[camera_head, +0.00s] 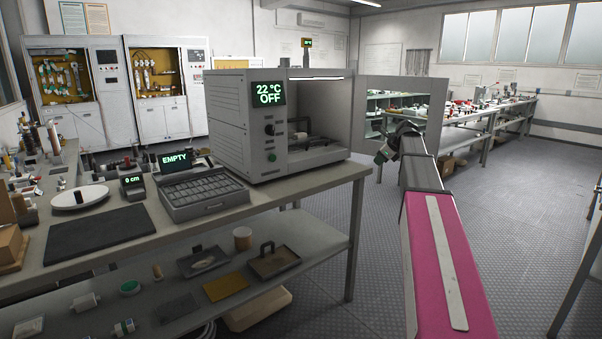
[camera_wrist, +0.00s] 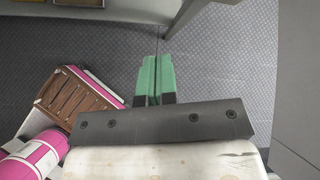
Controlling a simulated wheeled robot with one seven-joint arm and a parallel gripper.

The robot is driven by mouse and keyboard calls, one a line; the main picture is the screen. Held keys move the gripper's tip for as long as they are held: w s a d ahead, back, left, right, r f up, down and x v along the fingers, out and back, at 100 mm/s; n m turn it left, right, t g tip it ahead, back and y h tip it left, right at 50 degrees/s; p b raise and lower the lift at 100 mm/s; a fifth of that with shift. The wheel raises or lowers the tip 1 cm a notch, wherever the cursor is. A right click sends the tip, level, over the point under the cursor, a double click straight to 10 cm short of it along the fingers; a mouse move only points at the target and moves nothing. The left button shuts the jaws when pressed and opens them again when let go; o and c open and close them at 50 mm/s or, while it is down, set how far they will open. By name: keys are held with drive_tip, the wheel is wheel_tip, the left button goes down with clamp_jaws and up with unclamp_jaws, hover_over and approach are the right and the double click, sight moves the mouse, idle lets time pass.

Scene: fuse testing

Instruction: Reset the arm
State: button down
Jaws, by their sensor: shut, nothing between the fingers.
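My arm reaches out over the floor to the right of the bench, its pink link in the right foreground of the head view. My gripper (camera_head: 383,155) is at the arm's far end, in front of the lower part of the oven's open door (camera_head: 374,97). In the wrist view, the green fingers of my gripper (camera_wrist: 155,70) are pressed together with nothing between them, above the grey floor. The fingers are small and partly hidden by my wrist in the head view.
The oven (camera_head: 230,126) on the bench (camera_head: 312,190) reads "22 °C OFF". A tray with compartments (camera_head: 205,208) and a black mat (camera_head: 55,247) lie left of it. A lower shelf (camera_head: 325,244) holds several items. Open floor (camera_head: 520,205) extends right of my arm.

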drive_tip(key=s+a+f+n+g+h, duration=0.1)
drive_tip(key=s+a+f+n, duration=0.3)
drive_tip(key=f, duration=0.4)
drive_tip(key=s+a+f+n+g+h, duration=0.1)
drive_tip(key=s+a+f+n, duration=0.1)
drive_tip(key=s+f+n, duration=0.35)
drive_tip(key=s+a+f+n+g, duration=0.1)
drive_tip(key=s+a+f+n, duration=0.15)
drive_tip(key=s+f, duration=0.55)
drive_tip(key=s+a+f+n+g+h, duration=0.1)
drive_tip(key=s+a+f+n, duration=0.1)
drive_tip(key=s+f+n, duration=0.4)
drive_tip(key=s+a+f+n+g+h, duration=0.2)
drive_tip(key=s+f+n, duration=0.5)
drive_tip(key=s+f, duration=0.3)
drive_tip(key=shift+s+a, duration=0.25)
drive_tip(key=shift+s, duration=0.3)
